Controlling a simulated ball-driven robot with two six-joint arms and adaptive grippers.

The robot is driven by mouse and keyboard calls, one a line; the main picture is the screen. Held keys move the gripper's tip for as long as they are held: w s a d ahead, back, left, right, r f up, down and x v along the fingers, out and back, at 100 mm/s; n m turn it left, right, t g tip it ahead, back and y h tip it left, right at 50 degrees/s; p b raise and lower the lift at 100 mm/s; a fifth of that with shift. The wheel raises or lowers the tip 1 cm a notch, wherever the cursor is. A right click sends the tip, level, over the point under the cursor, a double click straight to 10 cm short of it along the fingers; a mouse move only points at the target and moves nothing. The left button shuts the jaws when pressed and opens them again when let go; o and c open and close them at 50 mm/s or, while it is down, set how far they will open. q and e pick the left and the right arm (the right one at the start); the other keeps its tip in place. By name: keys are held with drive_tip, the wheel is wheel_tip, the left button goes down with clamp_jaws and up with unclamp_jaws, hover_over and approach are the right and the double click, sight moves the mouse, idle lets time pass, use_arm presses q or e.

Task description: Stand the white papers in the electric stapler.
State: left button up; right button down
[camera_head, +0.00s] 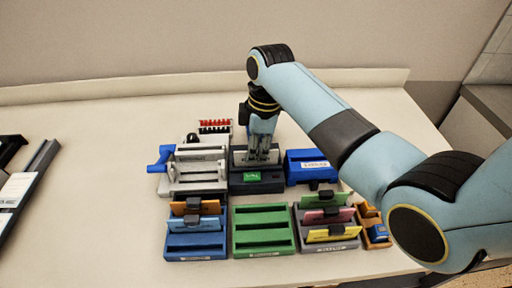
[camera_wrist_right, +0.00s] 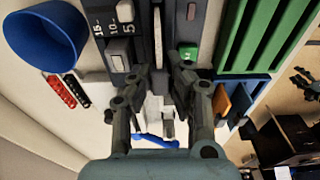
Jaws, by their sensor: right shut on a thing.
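The electric stapler (camera_head: 258,187) is a dark box with a green display, in the middle of the back row. My right gripper (camera_head: 262,158) points down right over it and is shut. Pale grey-white sheets (camera_head: 240,157), which look like the white papers, stand upright at the gripper's fingers above the stapler. In the right wrist view, the right gripper (camera_wrist_right: 160,72) has a thin pale strip (camera_wrist_right: 157,38) between its fingertips, apparently the papers edge-on. The stapler (camera_wrist_right: 187,25) shows there beside the strip. I cannot tell whether the papers touch the slot's bottom. My left gripper is not in view.
A grey punch with a blue lever (camera_head: 161,160) stands left of the stapler, a blue box (camera_head: 301,177) right. In front are a blue rack (camera_head: 194,252), an empty green rack (camera_head: 263,245) and a purple-grey rack (camera_head: 328,245) with clipped cards. A blue bowl (camera_wrist_right: 45,38) shows in the wrist view.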

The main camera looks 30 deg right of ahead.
drive_tip(key=c, duration=1.2)
unclamp_jaws()
drive_tip(key=shift+c, duration=0.2)
drive_tip(key=shift+r, duration=4.55)
drive_tip(key=shift+f, duration=0.1)
